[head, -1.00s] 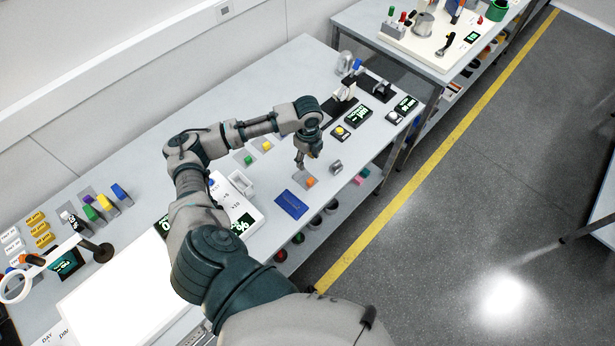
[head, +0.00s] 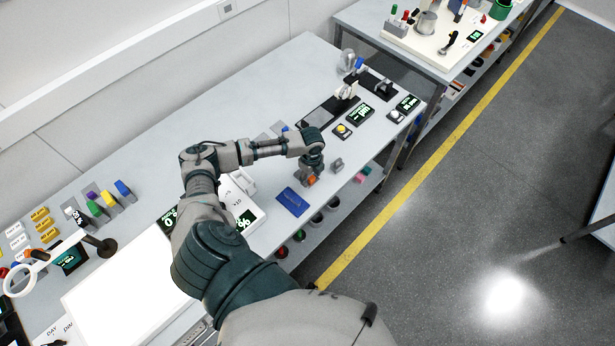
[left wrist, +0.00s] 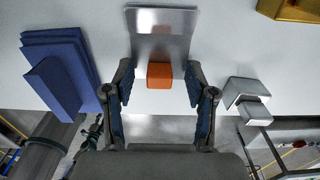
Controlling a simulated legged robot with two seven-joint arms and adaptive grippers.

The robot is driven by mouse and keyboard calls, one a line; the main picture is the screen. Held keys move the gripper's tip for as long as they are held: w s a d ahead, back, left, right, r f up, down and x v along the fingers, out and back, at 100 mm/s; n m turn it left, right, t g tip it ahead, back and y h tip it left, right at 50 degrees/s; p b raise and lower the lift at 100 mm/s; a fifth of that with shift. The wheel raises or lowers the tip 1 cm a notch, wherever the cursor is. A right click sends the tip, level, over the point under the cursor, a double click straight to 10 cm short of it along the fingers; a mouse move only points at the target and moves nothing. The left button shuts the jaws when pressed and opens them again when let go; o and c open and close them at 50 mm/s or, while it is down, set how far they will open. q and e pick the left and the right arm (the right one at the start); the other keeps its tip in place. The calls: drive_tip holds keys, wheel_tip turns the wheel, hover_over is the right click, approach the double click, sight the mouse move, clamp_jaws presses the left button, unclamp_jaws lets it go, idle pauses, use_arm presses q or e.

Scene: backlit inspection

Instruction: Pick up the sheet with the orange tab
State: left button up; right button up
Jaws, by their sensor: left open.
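The sheet (left wrist: 162,38) is a thin grey, see-through plate lying on the bench, with an orange block-shaped tab (left wrist: 159,76) at its near end. In the left wrist view my left gripper (left wrist: 160,88) is open, with one finger on each side of the orange tab and gaps on both sides. In the head view my left gripper (head: 309,181) is low over the bench and the orange tab (head: 311,181) shows just beside it; the sheet is mostly hidden there by the arm. My right gripper is not in view.
A blue stack with a tab (left wrist: 62,75) lies close on the left in the wrist view, and a small metal block (left wrist: 246,98) stands on the right. A bright light panel (head: 125,285) and a white display device (head: 245,212) are nearer. The bench's front edge is close.

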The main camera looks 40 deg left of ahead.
sight(311, 177)
use_arm(q)
drive_tip(key=shift+d+r, duration=0.1)
drive_tip(key=shift+d, duration=0.05)
drive_tip(key=shift+d+r, duration=0.1)
drive_tip(key=shift+d, duration=0.2)
drive_tip(key=c, duration=0.8)
drive_tip(key=shift+c, duration=1)
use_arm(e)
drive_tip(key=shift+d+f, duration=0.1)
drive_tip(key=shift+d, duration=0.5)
use_arm(q)
drive_tip(key=shift+a, duration=0.2)
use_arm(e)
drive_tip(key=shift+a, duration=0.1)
